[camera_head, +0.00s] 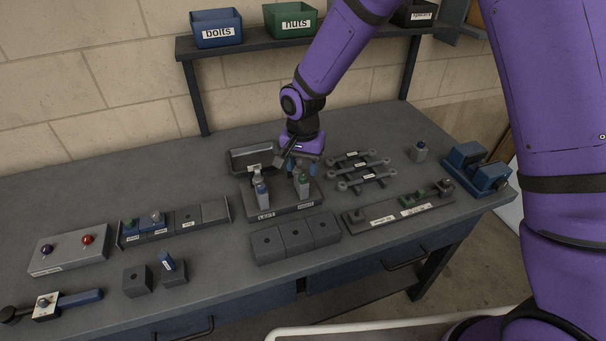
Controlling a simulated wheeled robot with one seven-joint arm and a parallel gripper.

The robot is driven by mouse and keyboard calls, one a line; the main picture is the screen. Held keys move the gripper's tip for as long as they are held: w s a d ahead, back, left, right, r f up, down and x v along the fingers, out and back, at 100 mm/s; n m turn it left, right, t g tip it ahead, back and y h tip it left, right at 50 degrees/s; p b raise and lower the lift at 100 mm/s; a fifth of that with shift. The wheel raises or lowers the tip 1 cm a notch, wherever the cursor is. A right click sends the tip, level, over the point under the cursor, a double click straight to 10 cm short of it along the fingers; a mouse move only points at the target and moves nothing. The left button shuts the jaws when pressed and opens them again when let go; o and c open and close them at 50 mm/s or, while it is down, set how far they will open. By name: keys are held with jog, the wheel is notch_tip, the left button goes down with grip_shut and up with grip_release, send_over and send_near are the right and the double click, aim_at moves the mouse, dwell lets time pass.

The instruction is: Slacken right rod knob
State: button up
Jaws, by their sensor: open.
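A dark grey block (283,211) in the middle of the bench carries a label reading LEFT at its left end and a second label at its right end. An upright grey piece with a blue part (262,192) stands at its left. A similar upright piece with a green part (303,184) stands at its right. My gripper (302,168) points down at the right piece, with its blue-tipped fingers apart. It overlaps the top of that piece, so I cannot tell whether they touch. No separate knob can be made out there.
Behind the block is a dark grey tray (245,157). Several labelled wrenches (362,170) lie to the right, with a long fixture (398,207) in front of them. A blue vise (477,170) is at the far right.

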aim_at(304, 177)
jog(key=shift+f, duration=1.8)
jog(key=c, duration=0.9)
jog(key=shift+n, duration=0.4)
jog(key=n, duration=0.6)
jog(key=shift+d, duration=0.1)
jog(key=n, duration=0.4)
jog(key=shift+d, duration=0.1)
jog(key=shift+n, duration=1.6)
